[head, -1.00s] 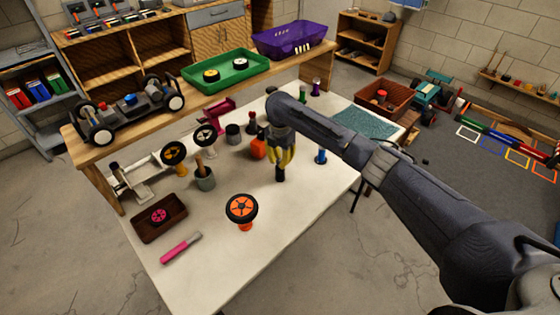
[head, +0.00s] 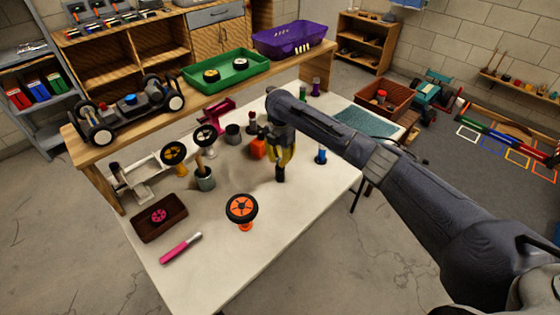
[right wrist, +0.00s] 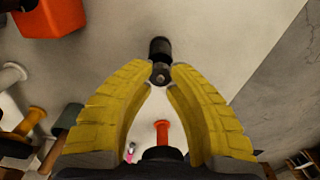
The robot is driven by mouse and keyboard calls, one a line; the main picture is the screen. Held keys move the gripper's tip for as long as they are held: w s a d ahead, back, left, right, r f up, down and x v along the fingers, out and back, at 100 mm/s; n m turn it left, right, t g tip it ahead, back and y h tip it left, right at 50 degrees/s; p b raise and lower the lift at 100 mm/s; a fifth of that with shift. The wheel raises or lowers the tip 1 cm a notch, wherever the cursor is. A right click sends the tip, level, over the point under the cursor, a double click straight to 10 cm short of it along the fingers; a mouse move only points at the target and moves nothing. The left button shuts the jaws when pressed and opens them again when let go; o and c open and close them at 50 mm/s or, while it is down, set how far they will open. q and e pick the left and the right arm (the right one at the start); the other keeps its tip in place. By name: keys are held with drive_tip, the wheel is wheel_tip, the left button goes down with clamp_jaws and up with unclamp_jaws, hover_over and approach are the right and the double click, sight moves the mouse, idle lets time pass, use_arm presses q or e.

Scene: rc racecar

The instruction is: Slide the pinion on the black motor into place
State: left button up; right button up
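The black motor (head: 280,174) is a small dark cylinder standing upright on the white table. In the right wrist view the black motor (right wrist: 160,47) lies just beyond my fingertips. A small dark grey pinion (right wrist: 160,76) with a round centre shows at its near end. My right gripper (head: 284,158) comes down from above, its yellow fingers at the motor's top. In the wrist view the fingertips of my right gripper (right wrist: 163,70) close in on both sides of the pinion and appear to touch it. How far the pinion sits on the shaft cannot be told. My left gripper is not in view.
An orange block (head: 258,148) stands close left of the gripper, and a blue-topped motor (head: 321,156) stands to the right. An orange-rimmed wheel (head: 242,208) is on a stand in front. A brown tray (head: 150,230) and pink-handled tool (head: 180,247) lie front left.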

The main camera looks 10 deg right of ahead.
sight(280, 160)
drive_tip(key=shift+r, duration=2.4)
